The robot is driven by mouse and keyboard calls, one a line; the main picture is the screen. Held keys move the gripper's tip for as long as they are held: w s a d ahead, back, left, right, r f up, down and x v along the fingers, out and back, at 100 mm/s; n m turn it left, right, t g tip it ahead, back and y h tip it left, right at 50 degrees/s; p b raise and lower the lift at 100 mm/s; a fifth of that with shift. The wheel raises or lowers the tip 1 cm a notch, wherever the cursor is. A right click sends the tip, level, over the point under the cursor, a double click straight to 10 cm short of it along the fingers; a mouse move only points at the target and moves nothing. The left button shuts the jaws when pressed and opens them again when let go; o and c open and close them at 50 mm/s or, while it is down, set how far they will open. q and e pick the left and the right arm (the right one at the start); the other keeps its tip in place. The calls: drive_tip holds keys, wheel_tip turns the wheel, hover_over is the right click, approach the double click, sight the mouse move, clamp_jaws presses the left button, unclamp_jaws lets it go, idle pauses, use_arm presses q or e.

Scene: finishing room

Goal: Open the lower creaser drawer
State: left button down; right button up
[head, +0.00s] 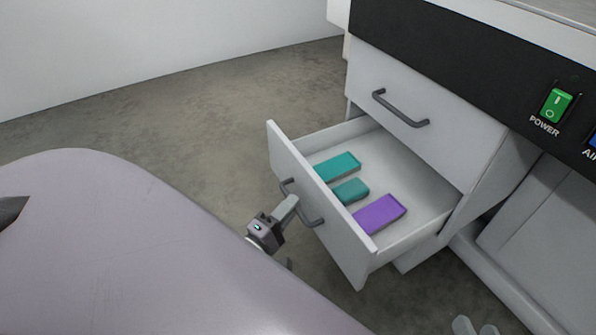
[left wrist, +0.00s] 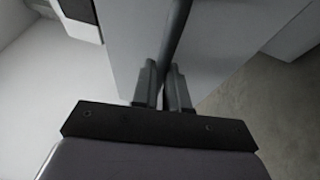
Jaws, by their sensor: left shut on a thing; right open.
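The lower creaser drawer (head: 343,251) is pulled well out of the white cabinet, with its inside in view. Its dark bar handle (head: 314,222) is on the front panel. My left gripper (head: 289,208) is at this handle, shut on it. In the left wrist view the handle bar (left wrist: 177,38) runs down between the two fingers of the left gripper (left wrist: 164,82). My right gripper (head: 475,326) shows only its fingertips at the bottom edge of the head view, apart and empty, away from the drawer.
In the drawer lie a teal box (head: 338,165), a smaller teal block (head: 350,190) and a purple tray (head: 381,214). The upper drawer (head: 440,120) is closed. A green power switch (head: 557,104) is on the black panel. The floor (head: 200,130) left of the drawer is clear.

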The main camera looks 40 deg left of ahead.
use_arm(q)
drive_tip(key=s+a+p, duration=0.2)
drive_tip(key=s+a, duration=0.2)
drive_tip(key=s, duration=0.5)
drive_tip(key=shift+s, duration=0.35)
use_arm(e)
drive_tip(key=shift+s+d+f+h, duration=0.2)
drive_tip(key=shift+s+d+h, duration=0.4)
drive_tip(key=shift+s+d, duration=0.25)
use_arm(q)
drive_tip(key=c, duration=1.1)
unclamp_jaws()
drive_tip(key=shift+c, duration=0.2)
use_arm(e)
drive_tip(key=shift+w, duration=0.1)
use_arm(q)
drive_tip(key=shift+s, duration=0.1)
use_arm(e)
drive_tip(key=shift+r, duration=0.1)
use_arm(q)
drive_tip(key=s+f, duration=0.1)
drive_tip(key=s, duration=0.5)
drive_tip(key=shift+s+p, duration=0.3)
drive_tip(key=shift+s, duration=0.1)
use_arm(e)
drive_tip(key=shift+d+r, duration=0.15)
drive_tip(key=shift+d, duration=0.1)
